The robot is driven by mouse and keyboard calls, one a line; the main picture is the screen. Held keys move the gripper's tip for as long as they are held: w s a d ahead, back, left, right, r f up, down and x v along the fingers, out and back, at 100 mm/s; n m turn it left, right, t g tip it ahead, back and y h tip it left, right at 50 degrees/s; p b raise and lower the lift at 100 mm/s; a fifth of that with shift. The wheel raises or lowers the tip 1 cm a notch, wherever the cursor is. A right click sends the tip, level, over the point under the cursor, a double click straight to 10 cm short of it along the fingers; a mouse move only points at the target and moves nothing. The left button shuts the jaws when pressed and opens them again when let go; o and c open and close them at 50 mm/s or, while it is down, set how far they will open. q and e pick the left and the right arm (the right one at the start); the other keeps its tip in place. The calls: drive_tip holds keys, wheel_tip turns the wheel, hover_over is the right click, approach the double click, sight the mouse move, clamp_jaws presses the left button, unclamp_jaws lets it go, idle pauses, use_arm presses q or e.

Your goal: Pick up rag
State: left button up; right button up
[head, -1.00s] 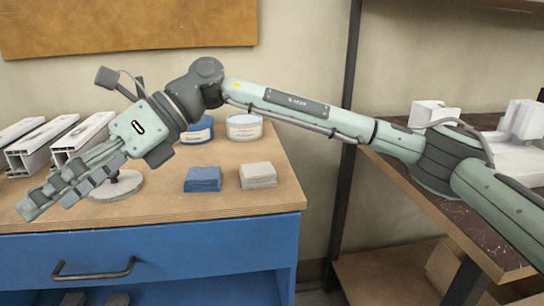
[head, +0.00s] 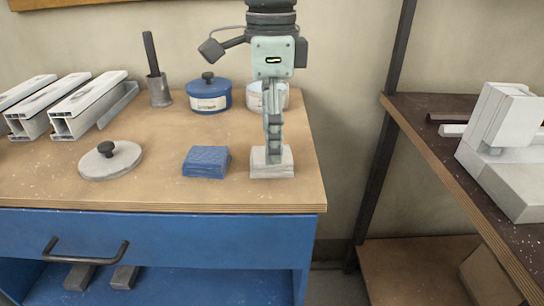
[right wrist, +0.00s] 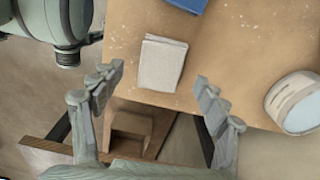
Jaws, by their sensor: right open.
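Two folded cloths lie side by side on the wooden bench top: a pale grey one (head: 281,170) near the right front, and a blue one (head: 206,161) to its left. The right wrist view shows the pale cloth (right wrist: 162,63) whole and a corner of the blue cloth (right wrist: 188,4). My right gripper (head: 273,150) points down over the pale cloth and hides part of it in the head view. In the right wrist view its fingers (right wrist: 155,80) are spread apart with nothing between them; whether they touch the cloth is unclear. My left gripper is not in view.
Behind the cloths stand a blue lidded pot (head: 208,96) and a pale tub (head: 256,97), partly hidden by my gripper. A round lid with a knob (head: 110,160), a grey cup with a rod (head: 159,90) and white profiles (head: 85,107) stand left. A dark shelf (head: 430,140) is at right.

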wheel_tip(320, 180, down, 2)
drive_tip(key=shift+f, duration=0.2)
drive_tip(key=shift+w+f, duration=0.1)
drive_tip(key=shift+f, duration=0.15)
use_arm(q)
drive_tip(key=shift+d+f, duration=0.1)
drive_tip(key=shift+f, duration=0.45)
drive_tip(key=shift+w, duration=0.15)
use_arm(e)
drive_tip(key=shift+c, duration=0.6)
drive_tip(key=shift+c, duration=1.2)
drive_tip(key=c, duration=0.8)
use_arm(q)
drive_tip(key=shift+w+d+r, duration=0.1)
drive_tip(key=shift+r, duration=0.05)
use_arm(e)
drive_tip(key=shift+r, duration=0.1)
drive_tip(key=shift+c, duration=0.2)
